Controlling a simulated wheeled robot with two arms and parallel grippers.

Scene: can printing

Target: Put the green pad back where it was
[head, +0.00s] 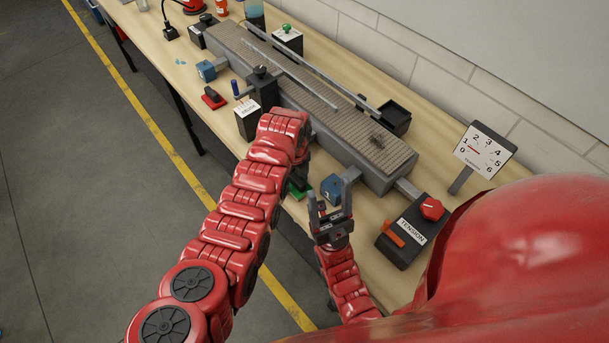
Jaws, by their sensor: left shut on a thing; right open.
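A green pad (298,190) shows only in part, low under the end of my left arm, at the table's front edge. My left gripper (298,178) points down there, largely hidden behind its own arm, and is shut on the pad. I cannot tell whether the pad touches the table. My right gripper (334,201) is open and empty, with its fingers pointing up in the picture. Just behind it is a blue block (331,187), partly covered by the fingers.
A conveyor (350,135) runs along the table (160,55). A labelled box (248,121) stands left of my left wrist. A tension box (412,230) with a red knob and a gauge (484,150) stand at right.

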